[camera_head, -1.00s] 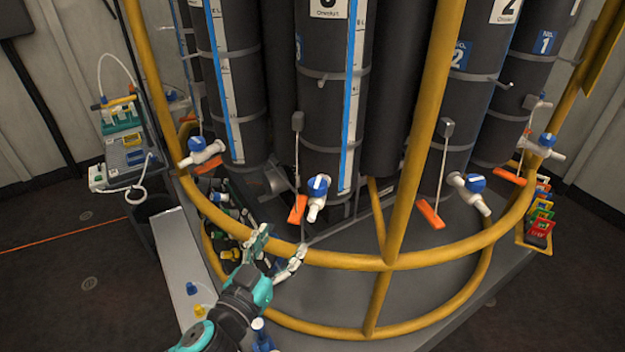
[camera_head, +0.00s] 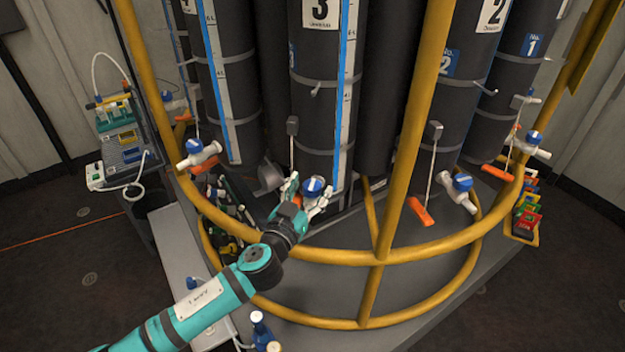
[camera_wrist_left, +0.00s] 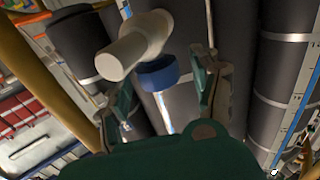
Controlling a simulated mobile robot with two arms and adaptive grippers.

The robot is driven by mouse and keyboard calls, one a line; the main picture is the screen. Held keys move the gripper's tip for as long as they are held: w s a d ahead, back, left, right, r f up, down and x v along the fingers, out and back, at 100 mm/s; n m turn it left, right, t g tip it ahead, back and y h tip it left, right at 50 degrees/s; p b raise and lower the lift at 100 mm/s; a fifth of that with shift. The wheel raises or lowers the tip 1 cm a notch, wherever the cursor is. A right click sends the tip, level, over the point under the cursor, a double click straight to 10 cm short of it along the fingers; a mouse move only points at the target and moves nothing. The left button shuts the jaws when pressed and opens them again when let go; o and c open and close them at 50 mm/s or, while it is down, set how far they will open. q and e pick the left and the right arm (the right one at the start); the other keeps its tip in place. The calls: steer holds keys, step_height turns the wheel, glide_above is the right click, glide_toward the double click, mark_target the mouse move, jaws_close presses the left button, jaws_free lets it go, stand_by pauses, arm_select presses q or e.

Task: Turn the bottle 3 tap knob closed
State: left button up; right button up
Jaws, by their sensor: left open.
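Bottle 3 (camera_head: 320,95) is a tall dark grey cylinder with a white "3" label, at the centre of the head view. Its tap knob (camera_head: 314,186) is blue with a white mark and sits low on the bottle's front. My left gripper (camera_head: 305,191) is open, with its fingers on either side of the knob. In the left wrist view the blue knob (camera_wrist_left: 160,75) and the white tap spout (camera_wrist_left: 135,45) show ahead of the open fingers (camera_wrist_left: 168,105). I cannot tell whether a finger touches the knob. My right gripper is out of view.
A yellow rail (camera_head: 335,257) curves in front of the bottles, with my left arm reaching over it. Similar blue-knobbed taps stand on the left (camera_head: 194,147) and right (camera_head: 462,182). A yellow upright post (camera_head: 408,150) stands right of bottle 3.

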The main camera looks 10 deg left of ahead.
arm_select(q)
steer(key=shift+w+d, duration=0.2)
steer(key=shift+w, duration=0.65)
steer(key=shift+c, duration=0.4)
